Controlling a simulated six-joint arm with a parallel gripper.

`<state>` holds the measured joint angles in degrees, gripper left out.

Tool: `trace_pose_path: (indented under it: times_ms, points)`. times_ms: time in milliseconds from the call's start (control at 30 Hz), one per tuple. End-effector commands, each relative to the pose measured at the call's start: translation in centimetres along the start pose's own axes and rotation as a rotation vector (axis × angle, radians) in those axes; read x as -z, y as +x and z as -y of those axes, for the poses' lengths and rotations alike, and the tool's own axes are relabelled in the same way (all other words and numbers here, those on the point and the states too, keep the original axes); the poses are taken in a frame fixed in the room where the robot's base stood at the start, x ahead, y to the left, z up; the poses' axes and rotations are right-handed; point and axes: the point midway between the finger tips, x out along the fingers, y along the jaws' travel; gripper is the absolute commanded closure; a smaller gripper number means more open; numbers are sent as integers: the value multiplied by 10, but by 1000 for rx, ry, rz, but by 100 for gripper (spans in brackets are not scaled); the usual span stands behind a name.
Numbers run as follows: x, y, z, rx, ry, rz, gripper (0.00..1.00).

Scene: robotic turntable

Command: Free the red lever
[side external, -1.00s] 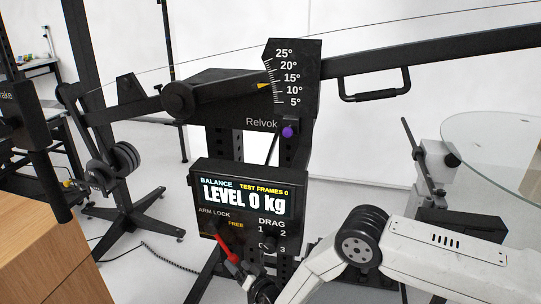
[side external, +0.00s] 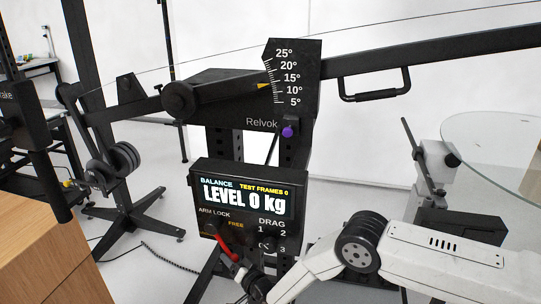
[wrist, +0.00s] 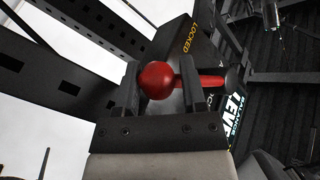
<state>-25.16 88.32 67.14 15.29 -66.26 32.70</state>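Firm contact with the fingers cannot be seen. In the side view my gripper is at the lever's lower end, partly hidden.
The display reads LEVEL 0 kg. DRAG markings (side external: 272,224) and a dark knob are right of the lever, close to my arm. A wooden block (side external: 45,250) stands at the left, and a glass table (side external: 495,150) at the right. A long black beam (side external: 440,55) crosses above.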

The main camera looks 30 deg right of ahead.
Motion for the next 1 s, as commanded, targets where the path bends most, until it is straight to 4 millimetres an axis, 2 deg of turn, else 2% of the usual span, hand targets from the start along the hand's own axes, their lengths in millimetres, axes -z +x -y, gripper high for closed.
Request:
trace_pose_path:
  times_ms: [33, 100, 1000]
  points:
    - [1, 0, -2, -4, 2, -1, 83]
    - [1, 0, -2, -4, 2, -2, 100]
    - [14, -9, -3, -70, -61, 68, 100]
